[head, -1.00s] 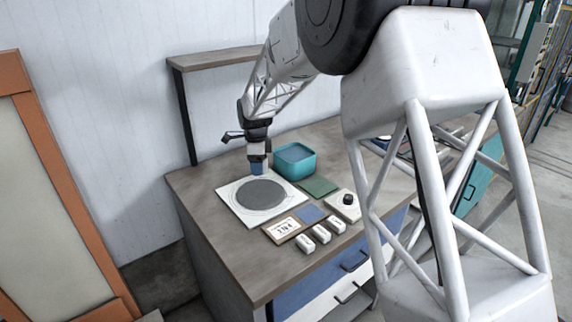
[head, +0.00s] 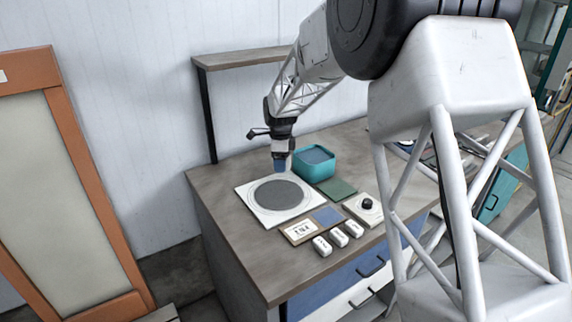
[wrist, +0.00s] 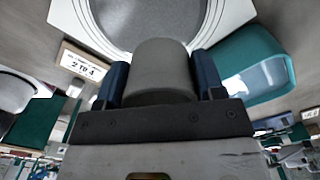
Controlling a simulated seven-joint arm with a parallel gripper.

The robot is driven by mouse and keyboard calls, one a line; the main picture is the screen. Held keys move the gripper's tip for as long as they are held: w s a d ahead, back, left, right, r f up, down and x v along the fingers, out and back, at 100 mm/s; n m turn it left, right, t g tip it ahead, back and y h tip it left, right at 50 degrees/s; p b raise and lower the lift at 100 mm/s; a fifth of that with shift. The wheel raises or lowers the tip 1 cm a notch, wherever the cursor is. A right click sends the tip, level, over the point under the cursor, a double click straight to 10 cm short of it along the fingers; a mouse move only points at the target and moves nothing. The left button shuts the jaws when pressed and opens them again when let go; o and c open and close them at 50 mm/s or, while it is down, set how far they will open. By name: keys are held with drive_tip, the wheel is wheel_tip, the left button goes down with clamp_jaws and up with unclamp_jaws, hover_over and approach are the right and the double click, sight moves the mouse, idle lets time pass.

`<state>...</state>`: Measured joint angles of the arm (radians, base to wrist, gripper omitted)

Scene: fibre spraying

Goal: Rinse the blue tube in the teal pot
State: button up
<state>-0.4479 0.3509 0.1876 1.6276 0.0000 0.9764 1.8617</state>
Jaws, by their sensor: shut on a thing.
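The teal pot (head: 314,172) stands on the bench, a rounded square pot with blue-grey liquid inside; it also shows at the right of the wrist view (wrist: 240,48). My gripper (head: 281,163) points down just left of the pot, outside it, over the far edge of the white plate. It is shut on a tube, which looks blue in the head view (head: 281,167). In the wrist view a grey-looking cylinder (wrist: 163,68) sits between the dark blue jaws. The tube's lower end is too small to judge its exact height.
A white plate (head: 246,192) with a grey disc (head: 279,194) lies in front of my gripper. Green (head: 337,187) and blue (head: 327,216) pads, a dial box (head: 366,206), a number card (head: 299,230) and three white blocks (head: 338,237) lie nearer the front. A raised shelf (head: 240,58) stands behind.

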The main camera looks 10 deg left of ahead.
drive_tip(key=w+d+r, duration=0.1)
drive_tip(key=w+d, duration=0.3)
drive_tip(key=w, duration=0.4)
drive_tip(key=w+d+r, duration=0.1)
drive_tip(key=w+d, duration=0.4)
drive_tip(key=w, duration=0.3)
drive_tip(key=shift+r, duration=0.2)
drive_tip(key=shift+d+f, duration=0.1)
drive_tip(key=shift+f, duration=0.15)
drive_tip(key=shift+f, duration=5.55)
drive_tip(key=shift+r, duration=0.1)
drive_tip(key=shift+r, duration=0.95)
drive_tip(key=shift+f, duration=0.15)
drive_tip(key=shift+f, duration=0.95)
drive_tip(key=shift+r, duration=0.15)
drive_tip(key=shift+r, duration=0.95)
